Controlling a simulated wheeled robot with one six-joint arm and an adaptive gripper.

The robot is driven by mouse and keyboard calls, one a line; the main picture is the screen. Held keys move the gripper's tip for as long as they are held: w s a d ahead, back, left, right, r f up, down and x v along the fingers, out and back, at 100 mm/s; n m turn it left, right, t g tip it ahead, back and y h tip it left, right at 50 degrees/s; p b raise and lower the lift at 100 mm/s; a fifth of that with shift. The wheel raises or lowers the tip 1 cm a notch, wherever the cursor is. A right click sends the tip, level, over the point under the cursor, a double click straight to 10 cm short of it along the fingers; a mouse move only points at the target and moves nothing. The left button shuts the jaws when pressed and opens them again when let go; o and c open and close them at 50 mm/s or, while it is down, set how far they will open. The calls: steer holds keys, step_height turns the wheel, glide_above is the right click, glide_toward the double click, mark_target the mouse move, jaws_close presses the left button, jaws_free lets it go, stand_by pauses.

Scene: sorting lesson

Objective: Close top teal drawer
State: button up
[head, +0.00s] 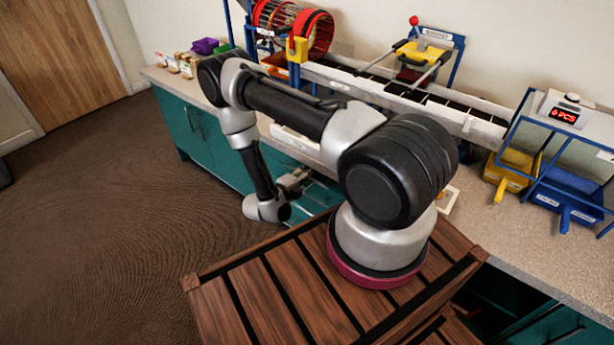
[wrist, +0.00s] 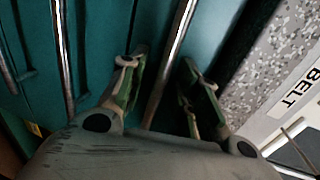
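The top teal drawer (wrist: 215,35) shows in the wrist view just below the counter edge. A dark gap lies between its front and the counter, so it looks partly pulled out; how far is unclear. Its metal bar handle (wrist: 174,55) runs between the two fingers of my gripper (wrist: 165,72). The fingers are apart, one on each side of the bar, and I cannot tell whether they touch it. In the head view my gripper (head: 296,182) is low in front of the teal cabinet, beside a teal front (head: 322,194) partly hidden by my arm.
More metal handles (wrist: 62,55) on teal fronts lie left in the wrist view. The speckled counter (head: 500,225) carries a conveyor belt (head: 400,92), a yellow bin (head: 512,170) and a blue bin (head: 568,190). The carpet (head: 95,220) left of the cabinets is clear.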

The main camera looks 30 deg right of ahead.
steer(key=shift+a, duration=0.1)
steer(key=v, duration=1.2)
